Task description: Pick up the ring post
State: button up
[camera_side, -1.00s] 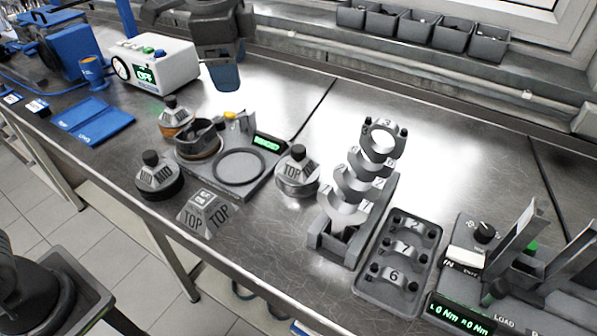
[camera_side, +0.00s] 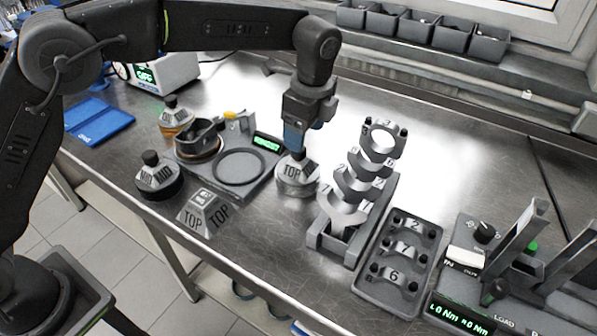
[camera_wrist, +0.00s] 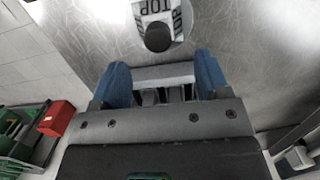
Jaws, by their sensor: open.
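A grey ring post marked TOP (camera_side: 296,178) stands upright right of the flat plate with the dark ring.
A stepped rack of grey caps (camera_side: 352,218) stands close to the right of the TOP post. Beside it is a tray (camera_side: 398,262) of numbered caps. A sloped block marked TOP (camera_side: 203,213) sits at front left. Bare metal bench lies behind the post.

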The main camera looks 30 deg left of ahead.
aim_at(298, 166)
jog(key=shift+s+a+f, duration=0.1)
jog(key=shift+a+f, duration=0.1)
jog(key=shift+f, duration=0.85)
jog(key=shift+w+a+f, duration=0.1)
jog(key=shift+a+f, duration=0.15)
jog(key=shift+f, duration=0.75)
jog(key=shift+s+a+f, duration=0.1)
jog(key=shift+a+f, duration=0.1)
jog(key=shift+f, duration=0.85)
jog(key=shift+f, duration=0.1)
grip_shut()
